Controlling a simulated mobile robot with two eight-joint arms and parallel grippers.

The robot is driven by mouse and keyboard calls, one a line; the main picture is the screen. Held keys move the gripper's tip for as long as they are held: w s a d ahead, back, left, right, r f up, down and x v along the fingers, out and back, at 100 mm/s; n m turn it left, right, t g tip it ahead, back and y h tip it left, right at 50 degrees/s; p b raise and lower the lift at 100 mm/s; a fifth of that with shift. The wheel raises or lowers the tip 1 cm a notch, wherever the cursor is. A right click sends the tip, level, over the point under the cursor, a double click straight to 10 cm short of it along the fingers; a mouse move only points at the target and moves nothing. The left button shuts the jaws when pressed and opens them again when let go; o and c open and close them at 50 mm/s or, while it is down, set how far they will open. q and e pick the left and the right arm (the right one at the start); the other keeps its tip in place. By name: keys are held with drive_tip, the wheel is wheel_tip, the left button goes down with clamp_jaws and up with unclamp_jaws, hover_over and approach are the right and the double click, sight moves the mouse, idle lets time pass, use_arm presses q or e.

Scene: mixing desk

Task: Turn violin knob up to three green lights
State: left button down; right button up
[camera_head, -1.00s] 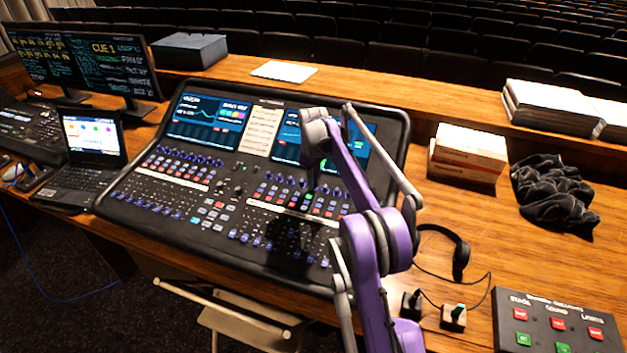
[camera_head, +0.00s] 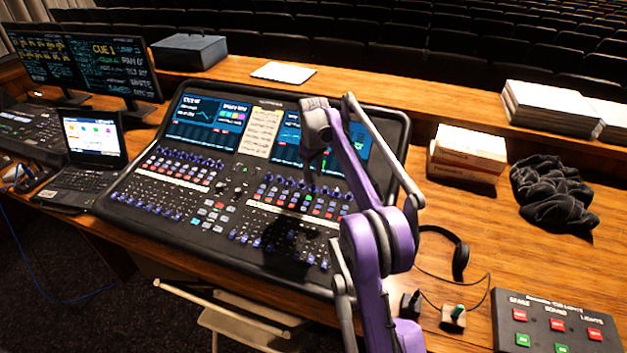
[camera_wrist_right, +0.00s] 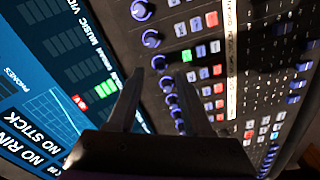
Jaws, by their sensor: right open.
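The mixing desk (camera_head: 222,216) has rows of small blue knobs below its screens. In the right wrist view a column of blue knobs (camera_wrist_right: 150,38) runs past the gripper beside the screen (camera_wrist_right: 65,70). A label starting "VIO" (camera_wrist_right: 72,6) is cut off at the top edge; which knob belongs to it is not clear. A green bar light (camera_wrist_right: 107,86) shows beside a red mark on the screen, partly near a finger. My right gripper (camera_wrist_right: 158,78) is open, its dark fingers over the knob column. I see nothing held, and contact is unclear. My left gripper is out of view.
A laptop (camera_head: 85,145) and monitors (camera_head: 118,72) stand left of the desk. Headphones (camera_head: 460,258), a button box (camera_head: 555,325), boxes (camera_head: 467,153) and a black cloth (camera_head: 550,193) lie to the right. My right arm crosses the desk's right part.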

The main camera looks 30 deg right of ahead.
wheel_tip(320, 180, up, 7)
drive_tip(key=shift+s+a+r+p, duration=0.15)
drive_tip(key=shift+s+p, duration=0.1)
drive_tip(key=shift+p, duration=0.2)
drive_tip(key=s+a+r+m+t, duration=0.2)
drive_tip(key=s+a+r, duration=0.2)
drive_tip(key=s+a, duration=0.95)
drive_tip(key=s+a+f+t, duration=0.1)
drive_tip(key=s+a+f, duration=0.1)
drive_tip(key=s+f, duration=0.2)
drive_tip(key=s+a+f+m+t, duration=0.1)
drive_tip(key=s+f, duration=0.3)
drive_tip(key=s, duration=0.6)
drive_tip(key=s+a+f+t, duration=0.1)
drive_tip(key=s+a+f, duration=0.3)
drive_tip(key=s, duration=0.3)
drive_tip(key=shift+s+f, duration=0.4)
drive_tip(key=shift+f, duration=0.2)
